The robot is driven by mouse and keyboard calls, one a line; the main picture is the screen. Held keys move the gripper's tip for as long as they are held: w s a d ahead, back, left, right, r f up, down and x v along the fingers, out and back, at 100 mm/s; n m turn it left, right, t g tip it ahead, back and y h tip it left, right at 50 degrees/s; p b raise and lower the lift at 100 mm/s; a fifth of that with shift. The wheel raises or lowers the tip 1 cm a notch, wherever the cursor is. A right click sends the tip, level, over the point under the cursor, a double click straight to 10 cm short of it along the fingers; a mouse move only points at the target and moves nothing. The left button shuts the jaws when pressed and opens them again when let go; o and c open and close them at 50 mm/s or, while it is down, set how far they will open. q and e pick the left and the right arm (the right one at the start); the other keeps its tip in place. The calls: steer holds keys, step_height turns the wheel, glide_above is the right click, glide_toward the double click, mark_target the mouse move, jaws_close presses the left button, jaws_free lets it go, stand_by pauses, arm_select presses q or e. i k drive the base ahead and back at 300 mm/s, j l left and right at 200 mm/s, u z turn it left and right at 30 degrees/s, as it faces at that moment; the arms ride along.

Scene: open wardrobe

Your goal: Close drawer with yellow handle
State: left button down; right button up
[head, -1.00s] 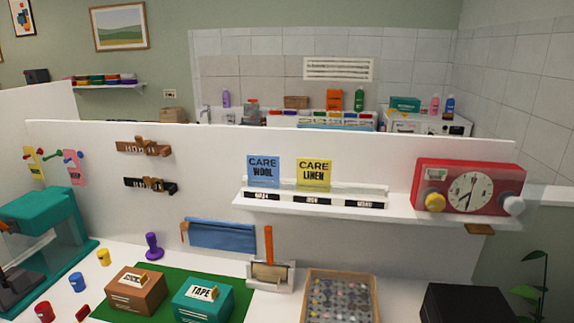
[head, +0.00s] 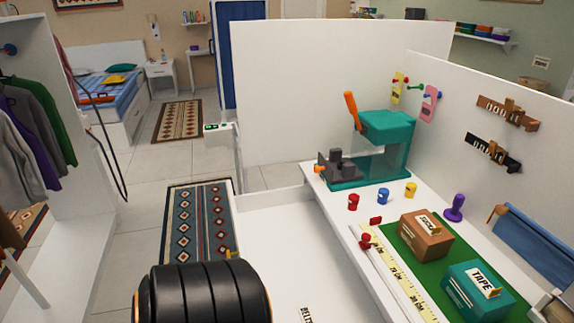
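A white drawer (head: 285,238) stands pulled out beside the worktop in the lower middle of the head view. A small yellow handle (head: 232,254) sits at its left edge, partly hidden by a dark shape in the foreground. The part of the drawer floor that shows looks empty, apart from a label reading BELTS (head: 306,315) near the bottom edge. The drawer's near end is cut off by the frame. Neither of my grippers shows.
The white worktop right of the drawer holds a teal press (head: 375,150), a brown box (head: 425,235), a teal TAPE box (head: 478,292) and a ruler (head: 398,270). Hanging clothes (head: 38,125) are at the left. A patterned rug (head: 198,222) lies on open floor left of the drawer.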

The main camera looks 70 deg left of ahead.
mark_target(286, 234)
steer(key=j+u, duration=0.1)
steer(key=u, duration=0.35)
steer(key=j+u, duration=0.1)
steer(key=u, duration=0.35)
steer(key=j+u, duration=0.15)
steer(key=u, duration=0.3)
steer(key=j+u, duration=0.1)
steer(key=u, duration=0.35)
steer(key=j+u, duration=0.1)
steer(key=u, duration=0.35)
